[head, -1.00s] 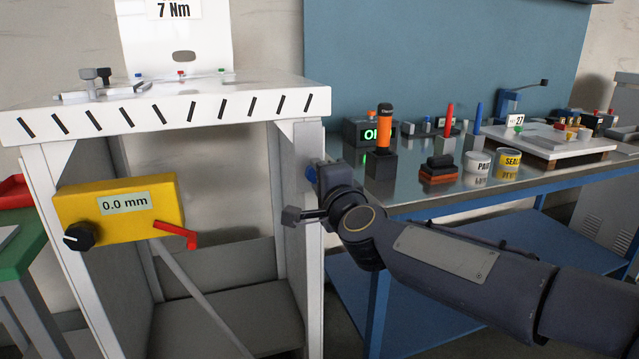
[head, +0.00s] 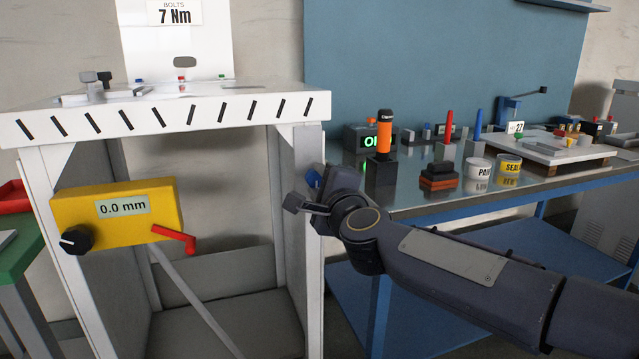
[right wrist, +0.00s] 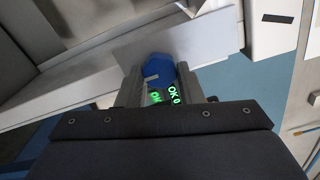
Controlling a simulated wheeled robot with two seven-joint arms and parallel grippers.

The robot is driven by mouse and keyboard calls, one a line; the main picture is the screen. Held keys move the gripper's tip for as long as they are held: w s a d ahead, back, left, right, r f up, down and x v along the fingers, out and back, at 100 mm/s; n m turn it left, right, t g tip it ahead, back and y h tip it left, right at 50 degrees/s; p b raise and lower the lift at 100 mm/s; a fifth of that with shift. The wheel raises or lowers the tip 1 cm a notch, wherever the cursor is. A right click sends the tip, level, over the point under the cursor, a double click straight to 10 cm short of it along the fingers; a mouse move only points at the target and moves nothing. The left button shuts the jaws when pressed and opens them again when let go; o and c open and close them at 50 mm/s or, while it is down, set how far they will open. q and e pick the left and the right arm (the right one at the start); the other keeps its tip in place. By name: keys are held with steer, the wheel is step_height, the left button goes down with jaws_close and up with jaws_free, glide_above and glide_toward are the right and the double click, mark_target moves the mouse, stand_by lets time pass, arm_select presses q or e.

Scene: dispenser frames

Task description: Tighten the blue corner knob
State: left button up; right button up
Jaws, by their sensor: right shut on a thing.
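The blue corner knob (right wrist: 160,68) is a faceted blue piece with a pale mark on its face. It sits between the fingers of my right gripper (right wrist: 162,78) in the right wrist view, and the gripper is shut on it. In the head view, only a small blue part of the knob (head: 313,178) shows beside the right front leg of the white frame (head: 308,235). My right gripper (head: 321,183) hides the rest of it there. My left gripper is in neither view.
A yellow gauge box (head: 160,195) reading 0.0 mm, with a black dial and red lever, is at the frame's front left. A blue bench (head: 430,205) with an orange-handled tool (head: 385,130), a green-lit box (head: 358,137) and pots stands right of my gripper.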

steer(key=shift+f, duration=0.1)
steer(key=o, duration=1)
steer(key=shift+c, duration=0.2)
steer(key=shift+s, duration=0.1)
steer(key=v, duration=0.7)
steer(key=shift+s, duration=0.3)
steer(key=shift+d, duration=0.15)
